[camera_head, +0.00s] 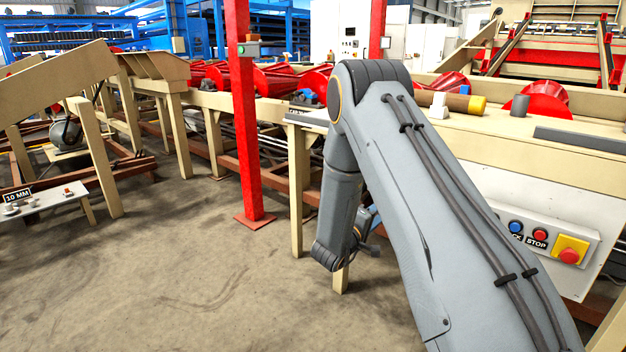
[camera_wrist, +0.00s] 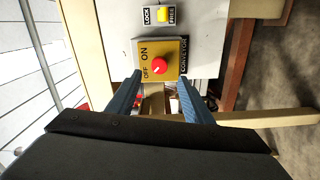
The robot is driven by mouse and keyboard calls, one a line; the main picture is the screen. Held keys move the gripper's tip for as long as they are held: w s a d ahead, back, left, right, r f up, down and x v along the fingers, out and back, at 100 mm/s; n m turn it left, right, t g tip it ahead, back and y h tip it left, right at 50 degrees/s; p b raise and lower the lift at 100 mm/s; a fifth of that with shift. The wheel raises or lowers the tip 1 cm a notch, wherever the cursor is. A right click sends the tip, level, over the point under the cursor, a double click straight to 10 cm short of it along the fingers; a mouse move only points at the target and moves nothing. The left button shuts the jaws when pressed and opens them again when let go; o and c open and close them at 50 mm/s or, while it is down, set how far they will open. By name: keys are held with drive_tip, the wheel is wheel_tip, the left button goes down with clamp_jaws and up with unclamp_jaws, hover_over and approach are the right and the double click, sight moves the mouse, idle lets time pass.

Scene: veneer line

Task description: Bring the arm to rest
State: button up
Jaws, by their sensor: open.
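My arm (camera_head: 400,180) rises from the lower right of the head view, bends at an elbow near the top middle, and its forearm hangs down. In the head view my gripper is mostly hidden behind the arm. In the wrist view my gripper (camera_wrist: 160,78) is open, with two blue fingers apart and nothing held between them. Beyond the fingertips is a yellow switch box (camera_wrist: 172,48) marked ON, OFF and CONVEYOR, with a red knob (camera_wrist: 159,67). I cannot tell how far the fingertips are from it.
A panel with a yellow LOCK/FREE switch (camera_wrist: 163,14) is above the box. A control box (camera_head: 545,228) with a STOP button is on the beige conveyor frame at right. A red post (camera_head: 244,120) stands left of my arm. Concrete floor (camera_head: 190,270) is open at front left.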

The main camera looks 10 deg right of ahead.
drive_tip(key=a+r+m+y+p, duration=0.1)
drive_tip(key=a+r+y+p, duration=0.3)
drive_tip(key=a+r+y, duration=0.3)
drive_tip(key=s+a+r+m+g+y+p, duration=0.25)
drive_tip(key=s+a+y, duration=0.35)
drive_tip(key=s+a, duration=0.4)
drive_tip(key=s+r+m+g+p, duration=0.1)
drive_tip(key=s+r+g+p, duration=0.1)
drive_tip(key=s, duration=1.3)
drive_tip(key=s+r+m+g+y+p, duration=0.1)
drive_tip(key=s+r+g+p, duration=0.2)
drive_tip(key=s, duration=1.2)
drive_tip(key=r+g, duration=0.1)
drive_tip(key=g, duration=0.2)
drive_tip(key=shift+s+a+r, duration=0.15)
drive_tip(key=shift+s+a, duration=0.05)
drive_tip(key=shift+s, duration=0.05)
drive_tip(key=shift+g, duration=0.25)
